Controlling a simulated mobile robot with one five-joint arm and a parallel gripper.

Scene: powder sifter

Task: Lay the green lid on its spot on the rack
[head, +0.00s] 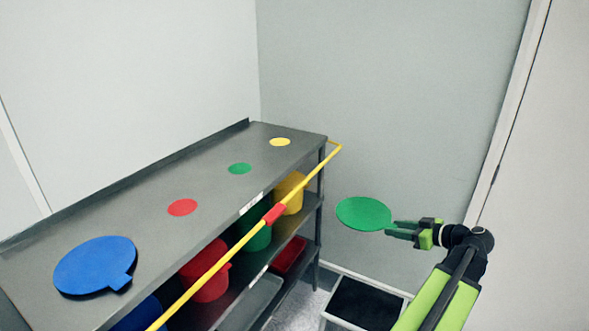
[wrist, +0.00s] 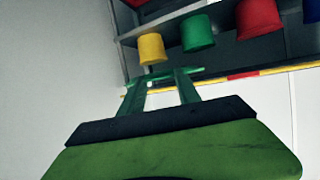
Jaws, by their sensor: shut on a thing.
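The green lid (head: 362,213) is a flat round disc held out in the air to the right of the rack (head: 150,180), apart from it. My gripper (head: 393,229) is shut on the lid's right edge. In the wrist view my gripper (wrist: 160,86) shows its green fingers, with only a thin green edge at their tips. The round green spot (head: 240,169) on the rack's grey top is bare. It lies between the yellow spot (head: 280,142) and the red spot (head: 182,207), both bare.
A blue lid (head: 95,264) lies on the rack top at the near left. A yellow bar (head: 225,257) with a red band (head: 274,213) runs along the rack's front. Coloured buckets, including a yellow one (head: 289,193), stand on the shelf below. A black-topped item (head: 364,303) is on the floor.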

